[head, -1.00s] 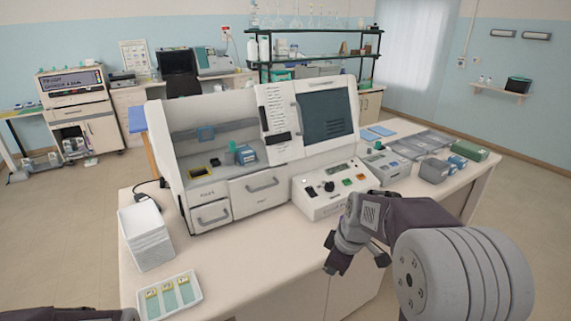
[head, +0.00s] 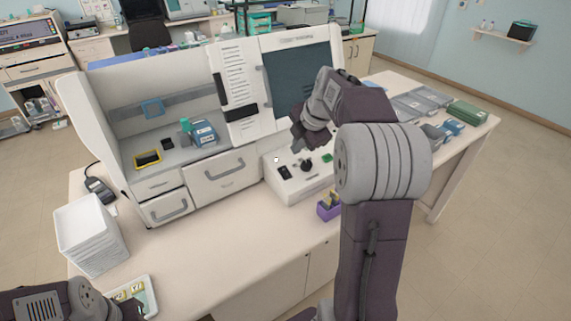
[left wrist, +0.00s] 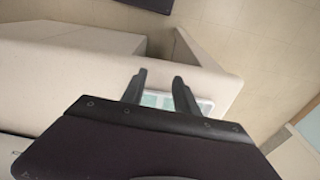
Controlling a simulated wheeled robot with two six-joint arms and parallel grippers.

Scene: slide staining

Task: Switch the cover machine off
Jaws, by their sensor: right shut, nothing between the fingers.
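The white cover machine (head: 221,170) stands on the bench, with drawers, an open bay and a dark screen. A low white control panel (head: 285,188) sits at its front right. The panel carries a black switch (head: 284,171), a dark round knob (head: 306,165) and a green button (head: 327,158). My right gripper (head: 296,143) is shut and empty, over the rear of the panel near the knob; contact cannot be told. My right arm hides the panel's right part. My left gripper (left wrist: 160,82) is open and empty in the left wrist view, far from the panel.
A purple holder (head: 328,208) stands before the panel. A stack of white trays (head: 88,235) and a slide tray (head: 151,299) lie at the left; the slide tray also shows in the left wrist view (left wrist: 206,104). Grey trays (head: 420,101) and a green box (head: 467,112) are at the right.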

